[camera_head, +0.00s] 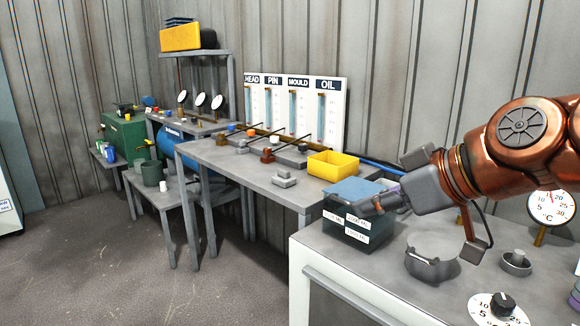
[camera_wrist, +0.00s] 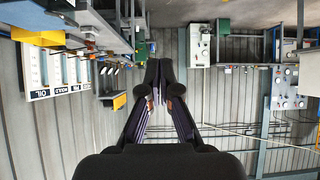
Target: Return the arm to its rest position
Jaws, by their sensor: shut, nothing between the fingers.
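My arm (camera_head: 505,150) is copper-coloured and reaches in from the right edge of the head view. My gripper (camera_head: 375,207) is grey and points left, above the near workbench, with its fingers in front of the dark green box. In the wrist view my gripper (camera_wrist: 159,72) shows from behind. Its dark fingers come together at the tips, shut with nothing between them. The wrist view is turned over, with the wall and floor items upside down.
The dark green box (camera_head: 350,228) with a blue lid stands on the near bench (camera_head: 335,265), close to my gripper. A dial gauge (camera_head: 551,208) and a knob (camera_head: 502,304) are at right. A yellow bin (camera_head: 333,166) sits on the long table. The floor at left is clear.

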